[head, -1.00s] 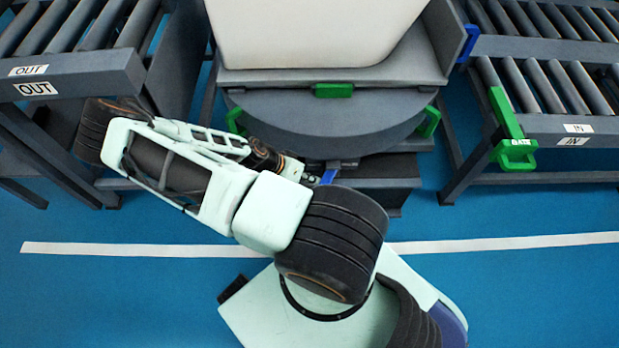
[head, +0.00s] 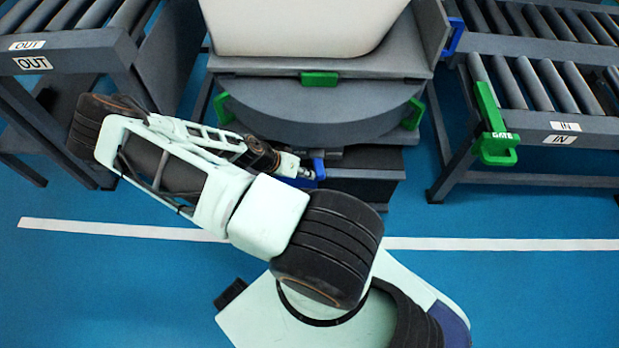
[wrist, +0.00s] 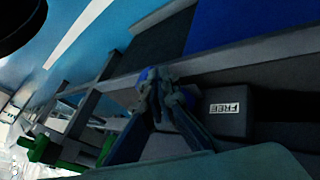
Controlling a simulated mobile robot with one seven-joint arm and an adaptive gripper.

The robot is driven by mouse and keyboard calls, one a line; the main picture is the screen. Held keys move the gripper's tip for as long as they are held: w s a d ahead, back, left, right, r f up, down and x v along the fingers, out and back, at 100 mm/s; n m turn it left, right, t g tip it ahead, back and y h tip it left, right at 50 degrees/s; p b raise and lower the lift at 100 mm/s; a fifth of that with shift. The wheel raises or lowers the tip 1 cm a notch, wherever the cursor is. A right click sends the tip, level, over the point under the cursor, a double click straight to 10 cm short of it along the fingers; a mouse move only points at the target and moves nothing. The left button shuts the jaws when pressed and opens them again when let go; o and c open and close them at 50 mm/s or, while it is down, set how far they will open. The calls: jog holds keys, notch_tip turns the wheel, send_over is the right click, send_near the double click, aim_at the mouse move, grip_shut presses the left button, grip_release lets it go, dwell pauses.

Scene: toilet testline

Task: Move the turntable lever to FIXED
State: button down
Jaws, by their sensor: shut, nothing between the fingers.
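The blue turntable lever (head: 319,168) sticks out low at the front under the round grey turntable (head: 320,112). My gripper (head: 305,172) is shut and empty, with its tips at the left side of the lever. In the wrist view the shut fingertips (wrist: 163,90) overlap the blue lever (wrist: 146,76), which is mostly hidden behind them. I cannot tell if they touch. A FREE label (wrist: 226,108) sits on a dark block beside the fingertips. No FIXED label is visible.
A white toilet body (head: 305,25) stands on the turntable's plate, which has green clips. The OUT roller conveyor (head: 70,65) is at left. The IN conveyor (head: 560,125) with a green GATE handle (head: 494,145) is at right. Blue floor in front is open.

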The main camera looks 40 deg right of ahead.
aim_at(323, 176)
jog(key=shift+s+d+n+t+p, duration=0.4)
jog(key=shift+s+d+n+t, duration=0.5)
jog(key=shift+s+d+n, duration=0.5)
jog(key=shift+s+d+r, duration=0.1)
jog(key=shift+s, duration=0.2)
